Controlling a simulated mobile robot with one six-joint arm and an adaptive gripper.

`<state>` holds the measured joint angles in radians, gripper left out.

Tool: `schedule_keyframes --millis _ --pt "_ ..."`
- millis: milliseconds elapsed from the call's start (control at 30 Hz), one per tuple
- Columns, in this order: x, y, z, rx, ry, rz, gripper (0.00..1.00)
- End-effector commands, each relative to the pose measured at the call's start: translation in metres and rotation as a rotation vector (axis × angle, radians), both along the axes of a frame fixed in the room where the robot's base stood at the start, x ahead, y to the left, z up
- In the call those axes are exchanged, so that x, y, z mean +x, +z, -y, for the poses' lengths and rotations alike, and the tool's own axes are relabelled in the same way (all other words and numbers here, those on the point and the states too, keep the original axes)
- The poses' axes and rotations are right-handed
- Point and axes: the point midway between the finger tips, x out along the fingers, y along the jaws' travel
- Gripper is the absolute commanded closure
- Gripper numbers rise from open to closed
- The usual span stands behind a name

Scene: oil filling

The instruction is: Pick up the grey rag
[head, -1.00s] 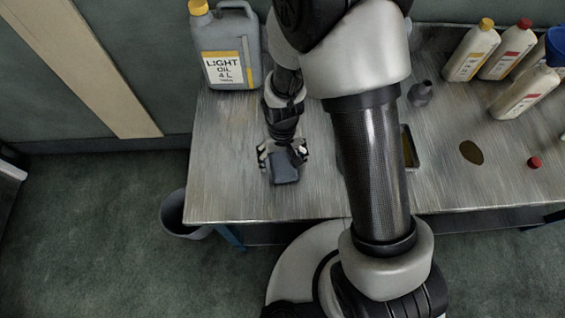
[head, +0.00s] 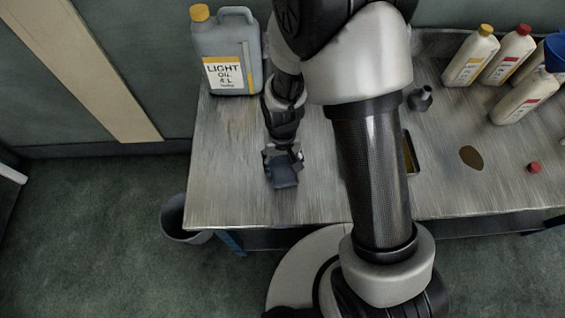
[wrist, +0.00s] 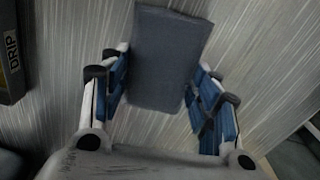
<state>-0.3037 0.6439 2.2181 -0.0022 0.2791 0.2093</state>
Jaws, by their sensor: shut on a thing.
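The grey rag (head: 284,176) is a folded blue-grey block near the left front of the metal table. In the wrist view the rag (wrist: 162,58) stands out between the two blue-padded fingers. My gripper (head: 282,157) is shut on the rag, with a finger on each side; it also shows in the wrist view (wrist: 160,98). The rag's near end is between the pads. I cannot tell whether the rag touches the table or is slightly above it.
A light oil can (head: 226,60) stands at the table's back left. Several bottles, including a red-capped one (head: 508,55), stand at the right, near an oil spot (head: 471,157) and red cap (head: 533,167). A drip tray (wrist: 12,50) lies beside my gripper. A bin (head: 181,218) stands below the left edge.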

Motion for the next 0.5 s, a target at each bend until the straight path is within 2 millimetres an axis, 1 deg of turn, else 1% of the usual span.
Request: schedule_keyframes --millis 167,267,500 --pt "0.001 0.026 0.000 0.001 0.000 0.004 0.64" --pt "0.001 0.049 0.000 0.001 0.000 0.005 0.64" --pt "0.001 0.121 0.000 0.003 0.000 0.006 0.64"
